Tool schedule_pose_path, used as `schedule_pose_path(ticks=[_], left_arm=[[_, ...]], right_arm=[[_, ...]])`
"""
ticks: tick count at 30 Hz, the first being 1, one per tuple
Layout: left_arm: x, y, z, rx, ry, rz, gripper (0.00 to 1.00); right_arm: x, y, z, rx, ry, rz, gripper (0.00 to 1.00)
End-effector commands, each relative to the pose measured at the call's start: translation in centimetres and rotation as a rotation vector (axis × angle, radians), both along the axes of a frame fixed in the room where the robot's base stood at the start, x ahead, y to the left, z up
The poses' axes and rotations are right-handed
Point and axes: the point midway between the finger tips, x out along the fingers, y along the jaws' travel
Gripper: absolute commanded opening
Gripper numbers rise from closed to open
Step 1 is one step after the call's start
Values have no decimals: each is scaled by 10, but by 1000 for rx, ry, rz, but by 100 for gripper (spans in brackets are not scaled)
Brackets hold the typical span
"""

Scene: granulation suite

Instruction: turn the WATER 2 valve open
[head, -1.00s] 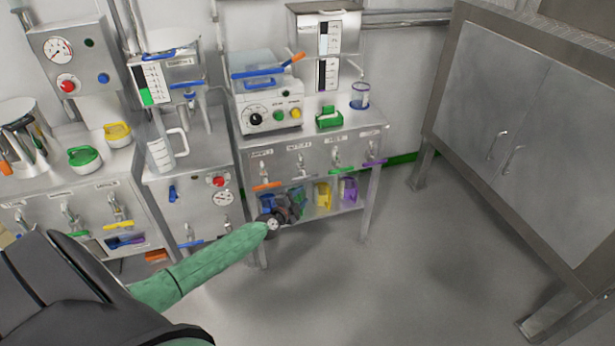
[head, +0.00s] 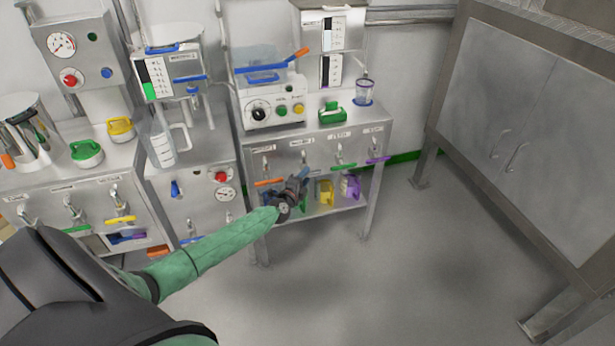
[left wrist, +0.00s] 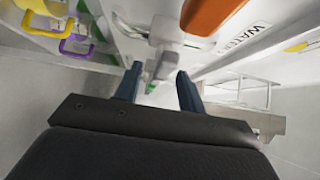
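The middle stand (head: 322,140) carries a row of several metal taps with coloured lever handles. Their labels are too small to read in the head view. The second tap from the left (head: 304,160) is right above my left gripper (head: 293,190), which hides its handle. In the left wrist view, my left gripper (left wrist: 159,84) has its two dark blue fingers apart, with a grey tap body (left wrist: 165,62) just beyond and between their tips. I cannot tell whether they touch it. A label (left wrist: 242,36) partly reads "WATER". My right gripper is out of view.
An orange handle (head: 269,182) is close left of the gripper; it also shows in the left wrist view (left wrist: 208,12). A green handle (head: 343,166) and purple handle (head: 378,160) are to the right. Yellow (head: 325,192) and purple (head: 350,187) jugs stand on the shelf below. The floor at right is clear.

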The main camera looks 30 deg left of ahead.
Motion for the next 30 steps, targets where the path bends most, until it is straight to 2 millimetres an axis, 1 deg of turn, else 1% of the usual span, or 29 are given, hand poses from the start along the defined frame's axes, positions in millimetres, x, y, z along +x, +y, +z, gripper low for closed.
schedule_pose_path(ticks=[3, 6, 10, 18, 19, 23, 24, 25, 30], left_arm=[[12, 1, 0, 0, -1, 0, 40], [18, 1, -1, 0, 0, 0, 40], [22, 2, 0, 0, 0, 0, 40], [22, 2, 0, -1, 0, 0, 40], [22, 2, 0, -1, 0, 0, 38], [22, 2, 0, -1, 0, 0, 12], [22, 2, 0, -1, 0, 0, 4], [22, 2, 0, -1, 0, 0, 0], [22, 2, -1, -2, -1, 0, 0]], right_arm=[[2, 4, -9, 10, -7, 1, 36], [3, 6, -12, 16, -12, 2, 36], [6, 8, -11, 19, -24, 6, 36], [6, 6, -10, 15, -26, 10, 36], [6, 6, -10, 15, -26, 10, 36], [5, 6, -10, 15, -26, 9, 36], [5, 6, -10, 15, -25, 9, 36], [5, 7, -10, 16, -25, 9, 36], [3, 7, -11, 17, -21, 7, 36]])
